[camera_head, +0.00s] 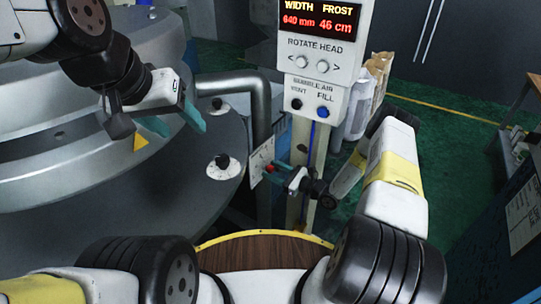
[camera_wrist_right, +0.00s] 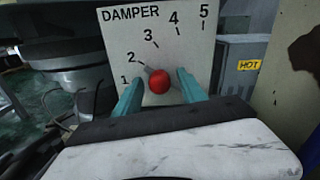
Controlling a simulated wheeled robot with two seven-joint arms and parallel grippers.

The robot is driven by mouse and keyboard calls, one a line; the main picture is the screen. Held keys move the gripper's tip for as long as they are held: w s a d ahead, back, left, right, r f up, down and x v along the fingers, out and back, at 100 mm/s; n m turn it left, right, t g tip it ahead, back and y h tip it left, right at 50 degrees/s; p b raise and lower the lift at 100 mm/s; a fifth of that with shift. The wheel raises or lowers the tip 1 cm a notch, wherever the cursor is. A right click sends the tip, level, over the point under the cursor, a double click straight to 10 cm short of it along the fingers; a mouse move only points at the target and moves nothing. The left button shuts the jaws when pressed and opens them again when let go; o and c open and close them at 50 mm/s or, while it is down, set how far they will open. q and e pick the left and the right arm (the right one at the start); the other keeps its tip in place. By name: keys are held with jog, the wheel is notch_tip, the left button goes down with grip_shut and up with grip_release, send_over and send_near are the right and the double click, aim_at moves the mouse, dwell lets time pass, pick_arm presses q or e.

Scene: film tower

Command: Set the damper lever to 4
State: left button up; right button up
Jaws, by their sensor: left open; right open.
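The damper plate (camera_wrist_right: 178,48) is a pale panel with marks 1 to 5 in an arc, seen face-on in the right wrist view. My right gripper (camera_wrist_right: 160,92) is open, with one teal finger on each side of the knob. In the head view my right gripper (camera_head: 284,178) points left at the plate. My left gripper (camera_head: 172,123) is open and empty over the grey machine.
A post carries a control box (camera_head: 318,55) with a lit display and buttons above the plate. A grey pipe (camera_head: 262,115) runs close beside the plate. A round dial (camera_head: 223,167) sits on the machine's ledge. A box marked HOT (camera_wrist_right: 242,68) stands behind.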

jog(key=shift+a, duration=0.1)
grip_shut()
dwell(1.4)
